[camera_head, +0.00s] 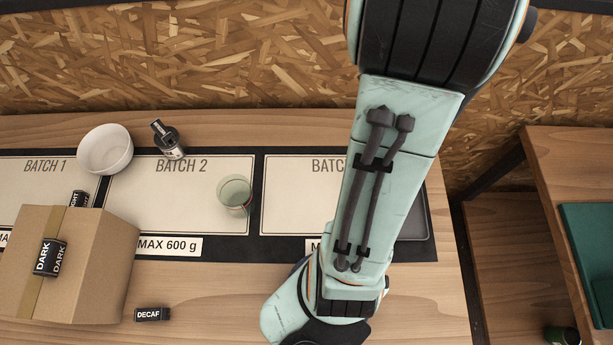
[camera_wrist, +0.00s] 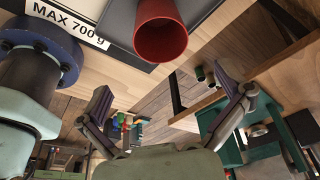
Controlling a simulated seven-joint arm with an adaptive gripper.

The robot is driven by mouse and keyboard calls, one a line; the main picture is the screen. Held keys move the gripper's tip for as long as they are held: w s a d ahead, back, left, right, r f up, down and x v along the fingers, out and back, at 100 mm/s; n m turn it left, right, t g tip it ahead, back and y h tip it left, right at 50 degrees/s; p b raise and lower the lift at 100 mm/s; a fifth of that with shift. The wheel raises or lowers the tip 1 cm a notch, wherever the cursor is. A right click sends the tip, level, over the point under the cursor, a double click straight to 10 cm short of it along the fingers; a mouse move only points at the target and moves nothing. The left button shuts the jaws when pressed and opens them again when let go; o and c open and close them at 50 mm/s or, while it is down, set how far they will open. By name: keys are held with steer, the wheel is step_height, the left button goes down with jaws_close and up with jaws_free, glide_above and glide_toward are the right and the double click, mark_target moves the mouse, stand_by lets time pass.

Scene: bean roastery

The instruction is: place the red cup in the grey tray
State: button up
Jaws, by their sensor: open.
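The red cup (camera_wrist: 161,32) shows at the top of the wrist view, its open mouth towards the camera. In the head view it is not visible; my arm covers that part of the table. A dark grey tray (camera_head: 418,228) shows partly at the table's right end, mostly hidden behind my arm. A dark grey surface lies beside the cup in the wrist view; I cannot tell whether the cup stands in the tray. My gripper (camera_wrist: 166,92) is open, its fingers wide apart with nothing between them, and the cup is beyond the fingertips. The head view does not show the fingers.
A greenish glass (camera_head: 235,196) stands on the BATCH 2 panel, near a white bowl (camera_head: 105,149) and a small dark bottle (camera_head: 167,140). A cardboard box (camera_head: 75,265) and a DECAF block (camera_head: 152,314) are at the front left. Another wooden table (camera_head: 560,180) stands right, across a gap.

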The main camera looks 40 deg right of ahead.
steer(key=w+a+r+n+t, duration=0.1)
steer(key=w+a+r+n, duration=0.1)
steer(key=w+a+n, duration=0.5)
steer(key=w+a+r+n+t, duration=0.1)
steer(key=w+a+r+n, duration=0.15)
steer(key=a+n, duration=0.45)
steer(key=s+a+r+n, duration=0.1)
steer(key=s+a+n, duration=0.1)
steer(key=a+n, duration=0.4)
steer(key=s+a+r+n+y, duration=0.1)
steer(key=a+n, duration=0.6)
steer(key=n, duration=0.8)
steer(key=shift+s+r+n+t, duration=0.3)
steer(key=shift+s+r+t, duration=0.1)
steer(key=shift+s+r, duration=0.25)
